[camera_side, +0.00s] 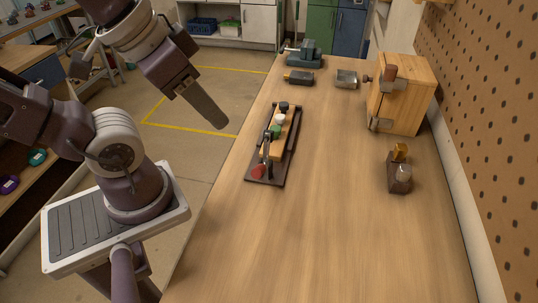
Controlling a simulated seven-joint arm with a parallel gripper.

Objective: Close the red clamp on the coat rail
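The coat rail (283,135) is a light wood strip with dark, white and green knob-like parts along it, lying in a long dark tray (264,181) on the bench. A dark metal clamp (267,150) stands at the near end of the rail. A red part (258,171), apparently the clamp's handle end, rests low at the tray's near left. The clamp's jaw is too small to read. My gripper (214,118) is high to the left of the rail, clear of it and touching nothing. Its fingers look like one dark piece from this side, so their opening is hidden.
A wooden box (401,95) with metal fittings stands at the back right by the pegboard (491,110). A small brown block with a yellow top (400,170) stands at right. A grey vise (304,52) and small metal tray (346,79) sit at the back. The near bench (310,245) is clear.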

